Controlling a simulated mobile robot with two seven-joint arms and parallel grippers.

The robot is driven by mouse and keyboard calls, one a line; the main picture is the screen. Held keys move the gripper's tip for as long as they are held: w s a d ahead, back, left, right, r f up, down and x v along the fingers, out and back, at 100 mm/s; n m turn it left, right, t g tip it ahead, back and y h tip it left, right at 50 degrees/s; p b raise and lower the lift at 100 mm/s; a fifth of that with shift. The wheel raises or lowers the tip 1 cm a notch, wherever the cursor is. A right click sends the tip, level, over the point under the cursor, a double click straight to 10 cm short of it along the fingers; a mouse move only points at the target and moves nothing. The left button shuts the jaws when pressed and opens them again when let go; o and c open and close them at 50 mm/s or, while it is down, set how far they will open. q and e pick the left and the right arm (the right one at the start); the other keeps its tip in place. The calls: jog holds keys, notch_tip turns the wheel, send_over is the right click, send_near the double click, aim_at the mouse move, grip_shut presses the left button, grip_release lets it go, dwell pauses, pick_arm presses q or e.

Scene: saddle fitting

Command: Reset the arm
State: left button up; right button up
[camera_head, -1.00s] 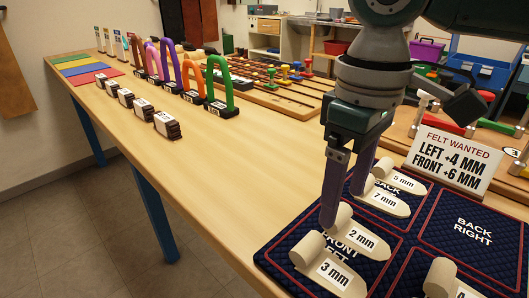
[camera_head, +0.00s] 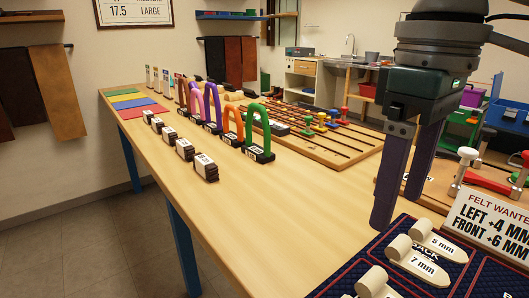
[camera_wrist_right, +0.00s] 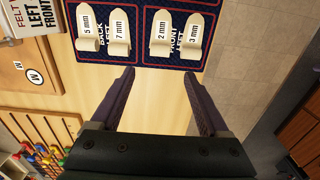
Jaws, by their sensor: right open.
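My right gripper (camera_head: 398,205) hangs at the right side of the head view, its two purple fingers apart and pointing down, with nothing between them. In the right wrist view the open fingers (camera_wrist_right: 166,80) point toward the navy quilted mat (camera_wrist_right: 143,57). The mat also shows at the lower right of the head view. Cream felt pieces marked 5 mm (camera_head: 437,240) and 7 mm (camera_head: 415,262) lie on its back left area. Pieces marked 2 mm (camera_wrist_right: 162,35) and 3 mm (camera_wrist_right: 193,38) lie on front left. My left gripper is out of view.
A white sign (camera_head: 490,225) stands behind the mat. Coloured arches (camera_head: 258,130), dark labelled blocks (camera_head: 204,167) and a wooden slotted board (camera_head: 335,142) with coloured pegs stand further back. The middle of the wooden table (camera_head: 270,220) is clear.

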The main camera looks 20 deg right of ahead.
jog(key=s+a+f+n+t+y+p, duration=0.1)
jog(key=s+a+y+p, duration=0.1)
jog(key=s+a+p, duration=0.3)
jog(key=s+a+n+t+y+p, duration=0.1)
jog(key=s+a+p, duration=0.15)
jog(key=a, duration=0.45)
jog(key=s+d+r+m+t+h+p, duration=0.25)
jog(key=s+d+m+p, duration=0.25)
jog(key=s+d+p, duration=0.3)
notch_tip(320, 180, up, 37)
jog(key=p, duration=3.6)
jog(key=shift+s+d+g, duration=0.25)
jog(key=shift+d+g, duration=0.15)
jog(key=shift+g, duration=0.05)
jog(key=shift+r, duration=0.1)
